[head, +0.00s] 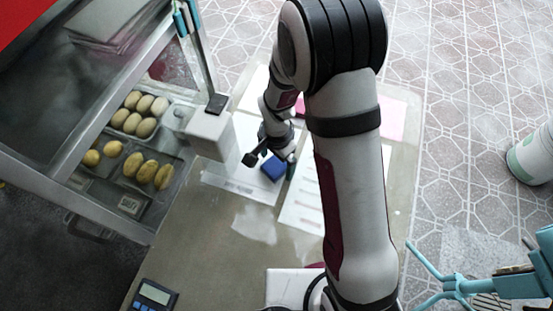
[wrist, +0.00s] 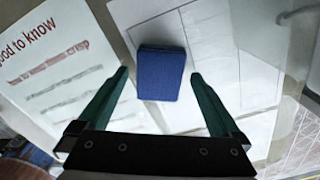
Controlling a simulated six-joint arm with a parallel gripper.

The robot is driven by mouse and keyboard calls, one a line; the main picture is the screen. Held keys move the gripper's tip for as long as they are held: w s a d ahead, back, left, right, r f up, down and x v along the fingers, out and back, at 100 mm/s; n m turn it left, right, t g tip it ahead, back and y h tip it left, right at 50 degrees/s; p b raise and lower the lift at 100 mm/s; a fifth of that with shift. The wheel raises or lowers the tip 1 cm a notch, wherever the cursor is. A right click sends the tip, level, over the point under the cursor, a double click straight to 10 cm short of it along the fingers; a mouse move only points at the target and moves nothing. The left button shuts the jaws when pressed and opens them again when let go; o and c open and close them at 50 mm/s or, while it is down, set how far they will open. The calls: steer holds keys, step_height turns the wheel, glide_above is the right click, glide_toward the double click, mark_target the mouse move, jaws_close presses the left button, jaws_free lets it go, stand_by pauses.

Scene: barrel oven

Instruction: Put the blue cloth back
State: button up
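The blue cloth (head: 273,168) is a small folded rectangular block lying on white printed paper on the table. In the wrist view the blue cloth (wrist: 161,74) lies just ahead of and between the two dark green fingers. My gripper (wrist: 160,85) is open, with a wide gap and nothing held. In the head view my gripper (head: 276,162) is beside the cloth, pointing down at the table, partly hidden by my own arm.
A glass-sided barrel oven case (head: 105,190) with trays of potatoes (head: 140,115) stands on the left. A white box (head: 210,133) with a post stands beside it. Printed sheets (head: 310,195) cover the table (head: 225,265). A calculator (head: 153,296) lies at the front left.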

mark_target(277, 164)
step_height(277, 164, up, 12)
steer(key=s+d+r+n+y, duration=0.1)
steer(key=s+d+r, duration=0.2)
steer(key=s, duration=0.6)
steer(key=s+d+r+n, duration=0.2)
steer(key=s+d+r, duration=0.2)
steer(key=s, duration=0.6)
steer(key=shift+s+r+y, duration=0.15)
steer(key=shift+r+y, duration=0.25)
steer(key=shift+r, duration=0.5)
